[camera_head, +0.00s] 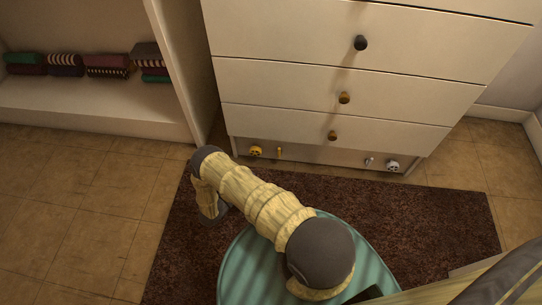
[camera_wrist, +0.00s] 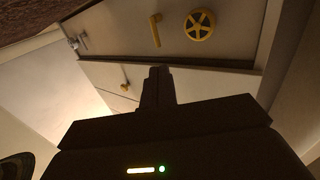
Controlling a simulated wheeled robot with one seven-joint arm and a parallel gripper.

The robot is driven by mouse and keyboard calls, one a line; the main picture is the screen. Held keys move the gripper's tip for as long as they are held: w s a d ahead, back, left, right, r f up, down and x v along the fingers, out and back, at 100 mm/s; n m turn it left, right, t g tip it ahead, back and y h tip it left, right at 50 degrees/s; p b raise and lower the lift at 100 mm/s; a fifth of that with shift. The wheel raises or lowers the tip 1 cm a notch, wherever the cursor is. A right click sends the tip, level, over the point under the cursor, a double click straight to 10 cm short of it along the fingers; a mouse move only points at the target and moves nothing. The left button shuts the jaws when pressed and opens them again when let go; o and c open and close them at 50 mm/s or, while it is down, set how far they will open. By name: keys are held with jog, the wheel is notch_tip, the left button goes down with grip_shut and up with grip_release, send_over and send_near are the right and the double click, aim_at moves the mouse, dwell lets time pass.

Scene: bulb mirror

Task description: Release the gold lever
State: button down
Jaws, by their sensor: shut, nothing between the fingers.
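The gold lever (camera_head: 280,152) is a small thin handle on the bottom panel of the white dresser, right of a gold spoked wheel (camera_head: 256,151). In the wrist view, which is upside down, the lever (camera_wrist: 154,30) hangs just beyond my fingertips, left of the wheel (camera_wrist: 200,23). My gripper (camera_wrist: 158,70) is shut and empty, pointing at the panel. A gap shows between the fingertips and the lever in the picture; the depth is hard to judge. In the head view I cannot make out my fingers.
A silver lever (camera_head: 368,161) and silver wheel (camera_head: 392,166) sit at the right of the same panel. Drawers with round knobs (camera_head: 332,135) are above. A brown rug (camera_head: 430,218) lies in front. A shelf (camera_head: 100,122) with folded clothes stands at left.

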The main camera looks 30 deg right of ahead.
jog(key=shift+s+d+f, duration=0.1)
jog(key=shift+s, duration=0.2)
jog(key=b, duration=0.7)
send_near(279, 151)
jog(key=x, duration=0.7)
jog(key=shift+w+f, duration=0.1)
jog(key=shift+f, duration=0.2)
jog(key=shift+a+r+p, duration=0.1)
jog(key=shift+a+p, duration=0.1)
jog(key=shift+p, duration=0.2)
